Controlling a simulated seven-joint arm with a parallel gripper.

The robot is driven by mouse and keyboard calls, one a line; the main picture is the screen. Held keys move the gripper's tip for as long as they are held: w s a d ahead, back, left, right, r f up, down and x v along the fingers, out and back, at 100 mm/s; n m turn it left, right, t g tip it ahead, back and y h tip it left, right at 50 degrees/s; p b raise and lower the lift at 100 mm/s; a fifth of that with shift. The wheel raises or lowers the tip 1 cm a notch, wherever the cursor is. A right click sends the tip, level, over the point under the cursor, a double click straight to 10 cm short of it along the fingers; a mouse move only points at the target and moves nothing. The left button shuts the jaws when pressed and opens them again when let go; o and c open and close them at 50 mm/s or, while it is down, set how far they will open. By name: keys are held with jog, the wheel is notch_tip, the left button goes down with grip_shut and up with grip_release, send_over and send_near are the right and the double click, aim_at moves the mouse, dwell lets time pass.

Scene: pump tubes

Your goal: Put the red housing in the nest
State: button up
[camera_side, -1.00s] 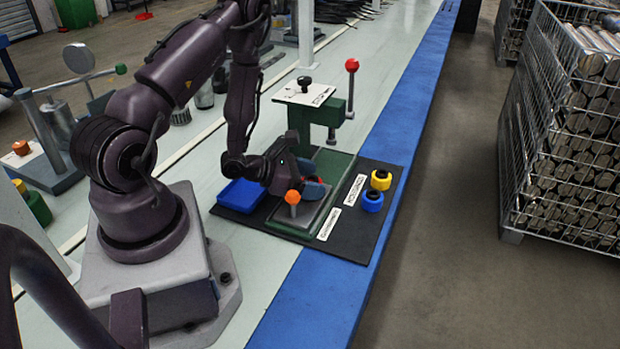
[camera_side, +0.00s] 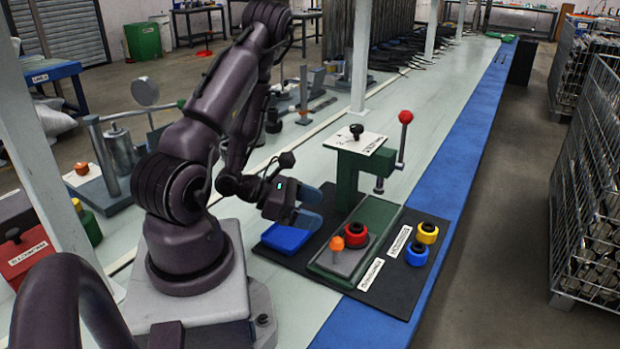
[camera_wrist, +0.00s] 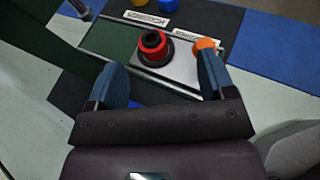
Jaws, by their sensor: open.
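The red housing (camera_side: 354,235), a red ring with a black centre, sits upright on the grey plate (camera_side: 343,263) of the green fixture. In the wrist view the housing (camera_wrist: 151,54) stands over a dark round base on the plate. This may be the nest, but the housing covers most of it, and I cannot tell how deep it sits. My gripper (camera_side: 309,207) is open and empty, raised to the left of the housing and apart from it. In the wrist view its blue fingers (camera_wrist: 160,72) are spread, with the housing beyond them.
An orange knob (camera_side: 337,243) stands on the plate beside the housing. Behind rises a green press (camera_side: 347,180) with a red-balled lever (camera_side: 405,117). A blue tray (camera_side: 284,239) lies at left. Yellow (camera_side: 427,232) and blue (camera_side: 416,255) housings stand on the black mat (camera_side: 400,297) at right.

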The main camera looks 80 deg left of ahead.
jog(key=w+d+r+m+h, duration=0.1)
jog(key=d+r+m, duration=0.1)
jog(key=w+d+r+m+g+h, duration=0.1)
jog(key=d+r+m+h, duration=0.1)
jog(key=w+d+r+m+h, duration=0.1)
jog(key=r+m+h, duration=0.1)
jog(key=shift+d+g, duration=0.4)
jog(key=s+d+r+m+g+y, duration=0.4)
jog(key=d+r+m+g, duration=0.65)
jog(key=m, duration=0.95)
notch_tip(320, 180, up, 8)
jog(key=s+a+m+t+y, duration=0.1)
jog(key=m+t+y, duration=0.3)
jog(key=m, duration=0.2)
jog(key=shift+s+f+m+y, duration=0.15)
jog(key=shift+m+y, duration=0.15)
jog(key=shift+m, duration=0.1)
jog(key=shift+t, duration=0.25)
